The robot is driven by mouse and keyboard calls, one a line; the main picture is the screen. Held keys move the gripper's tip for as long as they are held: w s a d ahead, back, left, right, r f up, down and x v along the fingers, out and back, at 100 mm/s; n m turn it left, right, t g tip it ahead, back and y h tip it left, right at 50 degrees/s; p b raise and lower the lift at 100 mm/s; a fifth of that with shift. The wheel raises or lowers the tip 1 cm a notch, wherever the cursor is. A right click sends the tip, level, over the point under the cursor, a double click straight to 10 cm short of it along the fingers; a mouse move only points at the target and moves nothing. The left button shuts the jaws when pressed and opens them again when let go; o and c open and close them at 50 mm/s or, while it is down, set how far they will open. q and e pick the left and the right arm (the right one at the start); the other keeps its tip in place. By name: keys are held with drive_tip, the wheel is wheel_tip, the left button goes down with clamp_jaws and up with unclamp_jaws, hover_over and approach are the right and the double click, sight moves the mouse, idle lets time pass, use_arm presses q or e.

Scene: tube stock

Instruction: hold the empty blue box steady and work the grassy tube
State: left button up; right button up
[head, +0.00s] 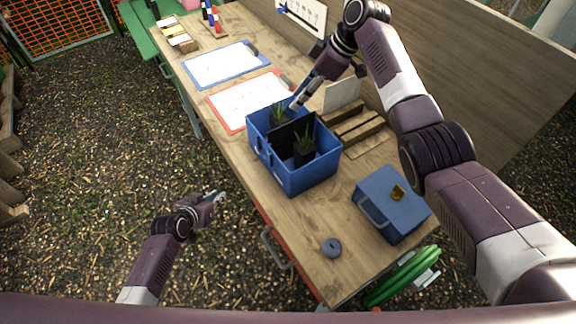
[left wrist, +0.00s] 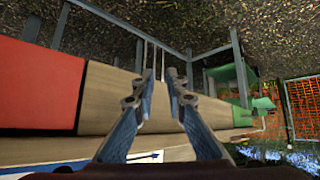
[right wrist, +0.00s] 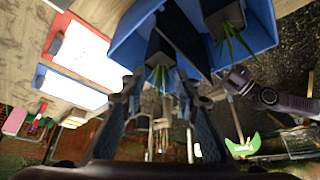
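A blue box (head: 312,181) stands on the table. It is not empty: a dark panel (head: 285,135) splits it, and a black tube with grass stands on each side. The near grassy tube (head: 303,156) shows clearly; the far grassy tube (head: 278,113) shows mainly its grass. In the right wrist view, a grassy tube (right wrist: 163,50) is just beyond my fingertips. My right gripper (head: 296,104) is open and empty, above the box's far side. My left gripper (head: 219,196) is open and empty, off the table's left edge and apart from the box; its fingers (left wrist: 159,78) show a narrow gap.
A closed blue case (head: 390,207) and a grey ring (head: 331,247) are on the near table. A wooden slatted rack (head: 357,127) stands right of the box. Red-edged (head: 236,118) and blue-edged (head: 215,76) clipboards lie beyond. A wooden back panel (head: 475,75) bounds the right side.

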use_arm(q)
drive_tip(key=w+d+r+m+t+h, duration=0.1)
drive_tip(key=w+d+r, duration=0.15)
drive_tip(key=r, duration=0.75)
drive_tip(key=w+d+r+m+t+h, duration=0.1)
drive_tip(key=w+r+t+h, duration=0.15)
drive_tip(key=r, duration=0.65)
drive_tip(key=w+d+r+m+h, duration=0.15)
drive_tip(key=w+r, duration=0.25)
drive_tip(key=r, duration=0.6)
drive_tip(key=m+g+h, duration=0.4)
drive_tip(key=m+g, duration=0.1)
drive_tip(key=m, duration=0.1)
approach(312, 162)
drive_tip(key=w+d, duration=0.2)
drive_tip(key=shift+s+d+f, duration=0.1)
drive_tip(key=shift+s+f, duration=0.05)
drive_tip(key=shift+f, duration=0.3)
drive_tip(key=x, duration=0.7)
drive_tip(key=shift+d+f, duration=0.1)
drive_tip(key=shift+f, duration=0.1)
drive_tip(key=shift+c, duration=0.5)
clamp_jaws()
